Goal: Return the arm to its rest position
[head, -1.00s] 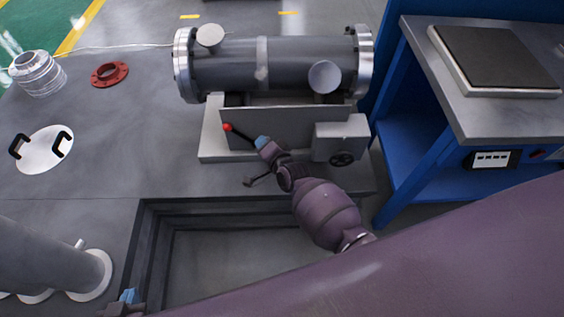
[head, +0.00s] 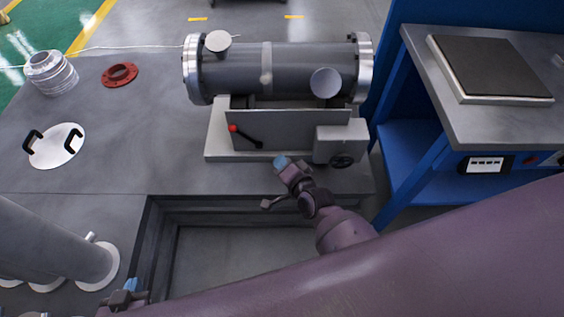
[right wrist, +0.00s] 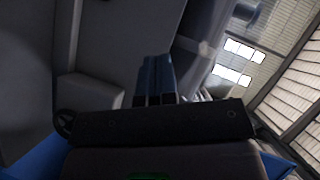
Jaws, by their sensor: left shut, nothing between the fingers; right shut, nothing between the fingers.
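My right gripper (head: 281,163) has blue fingertips and is shut and empty. It hangs in front of the grey stand (head: 270,130), below and right of the black lever with a red knob (head: 233,128), apart from the lever. In the right wrist view its blue fingers (right wrist: 155,80) are pressed together with nothing between them. My left gripper (head: 131,285) shows only in part at the lower left of the head view, shut, beside my large purple arm link. The flanged grey shell (head: 290,70) lies horizontally on the stand.
A red ring flange (head: 120,75), a silver ribbed part (head: 50,72) and a white disc with two black handles (head: 56,146) lie on the grey deck. A recessed pit (head: 225,265) opens below my right arm. A blue-framed bench (head: 490,120) stands at right.

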